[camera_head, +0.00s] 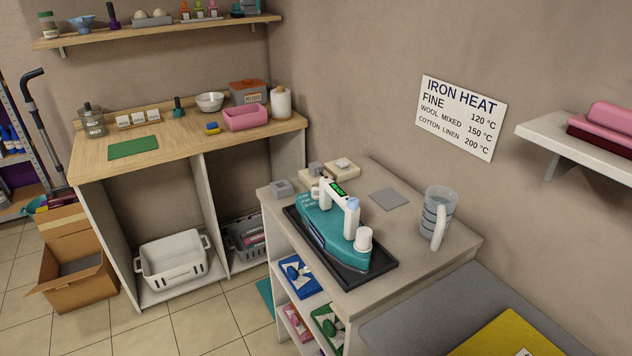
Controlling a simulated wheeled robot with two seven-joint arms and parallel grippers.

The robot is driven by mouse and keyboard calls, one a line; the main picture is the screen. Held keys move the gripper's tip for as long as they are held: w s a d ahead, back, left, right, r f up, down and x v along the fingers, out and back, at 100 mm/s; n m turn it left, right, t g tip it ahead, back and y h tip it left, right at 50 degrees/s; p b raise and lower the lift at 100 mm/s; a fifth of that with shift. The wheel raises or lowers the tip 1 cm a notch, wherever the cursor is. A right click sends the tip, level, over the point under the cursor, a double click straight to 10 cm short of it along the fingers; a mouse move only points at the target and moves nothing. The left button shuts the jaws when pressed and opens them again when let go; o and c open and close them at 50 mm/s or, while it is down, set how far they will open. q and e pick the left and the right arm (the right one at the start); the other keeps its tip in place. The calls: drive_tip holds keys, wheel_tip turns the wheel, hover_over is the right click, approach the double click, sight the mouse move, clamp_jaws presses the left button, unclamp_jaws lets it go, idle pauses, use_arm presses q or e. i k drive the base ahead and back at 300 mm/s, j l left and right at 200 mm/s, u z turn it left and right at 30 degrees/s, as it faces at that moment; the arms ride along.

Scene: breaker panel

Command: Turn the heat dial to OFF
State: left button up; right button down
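A teal and white iron (325,219) rests on a black tray (380,272) on the grey-topped cabinet in the middle right. A small lit green display (338,189) is on its white upper part. A white round knob (364,239) stands at the iron's near right end; it may be the heat dial, but its marks are too small to read. Neither of my grippers shows in the head view.
A clear jug (439,215) stands to the right of the iron, and a grey pad (389,199) lies behind it. An "IRON HEAT" sign (461,117) hangs above. A padded board (430,325) is at front right.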

sight(315, 190)
drive_tip(key=j+z, duration=0.15)
drive_tip(key=z, duration=0.6)
drive_tip(key=k+j+z, duration=0.1)
drive_tip(key=j+z, duration=0.2)
drive_tip(key=k+j+z, duration=0.1)
drive_tip(key=j+z, duration=0.25)
drive_tip(key=j, duration=0.15)
drive_tip(key=k+j+z, duration=0.3)
drive_tip(key=k+j, duration=0.2)
drive_tip(key=j, duration=0.2)
drive_tip(key=k+j+z, duration=0.1)
drive_tip(key=j, duration=0.35)
drive_tip(key=k+j, duration=0.3)
drive_tip(key=i+j+z, duration=0.05)
drive_tip(key=j, duration=0.05)
